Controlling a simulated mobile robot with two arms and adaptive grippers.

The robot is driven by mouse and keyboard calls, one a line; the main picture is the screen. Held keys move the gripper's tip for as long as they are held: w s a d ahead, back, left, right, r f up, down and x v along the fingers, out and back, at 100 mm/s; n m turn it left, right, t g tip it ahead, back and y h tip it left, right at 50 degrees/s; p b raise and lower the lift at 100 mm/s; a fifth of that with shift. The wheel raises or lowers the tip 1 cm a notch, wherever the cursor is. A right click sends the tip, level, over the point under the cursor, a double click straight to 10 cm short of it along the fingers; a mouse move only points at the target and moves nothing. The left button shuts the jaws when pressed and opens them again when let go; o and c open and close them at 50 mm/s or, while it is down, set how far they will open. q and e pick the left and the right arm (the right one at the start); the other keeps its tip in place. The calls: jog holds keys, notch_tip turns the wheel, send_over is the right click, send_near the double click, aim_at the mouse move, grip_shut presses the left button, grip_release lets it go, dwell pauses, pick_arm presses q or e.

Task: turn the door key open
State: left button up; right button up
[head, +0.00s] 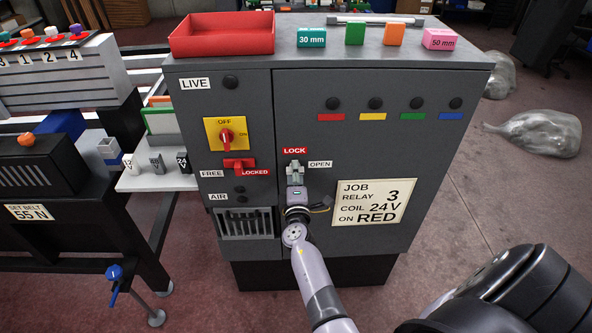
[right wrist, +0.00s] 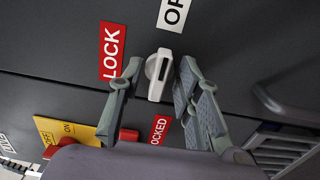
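The door key (head: 294,168) is a pale grey handle on the dark cabinet door, below the red LOCK label (head: 295,151) and left of the white OPEN label (head: 320,164). In the right wrist view the key (right wrist: 159,75) stands between the two fingers of my right gripper (right wrist: 158,72). The fingers are apart, one on each side, with a small gap visible. In the head view my right gripper (head: 296,190) is just below the key, partly hiding it. The key's exact turn angle is hard to tell. My left gripper is not in view.
A red FREE/LOCKED switch (head: 239,166) and a yellow OFF/ON switch (head: 225,134) sit left of the key. A job card (head: 374,202) is at lower right. A red tray (head: 222,35) and several blocks stand on top of the cabinet (head: 380,52).

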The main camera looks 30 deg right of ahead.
jog(key=shift+s, duration=0.1)
jog(key=shift+c, duration=0.2)
jog(key=shift+r, duration=0.1)
grip_shut()
jog(key=shift+n, duration=0.6)
jog(key=shift+o, duration=0.2)
grip_release()
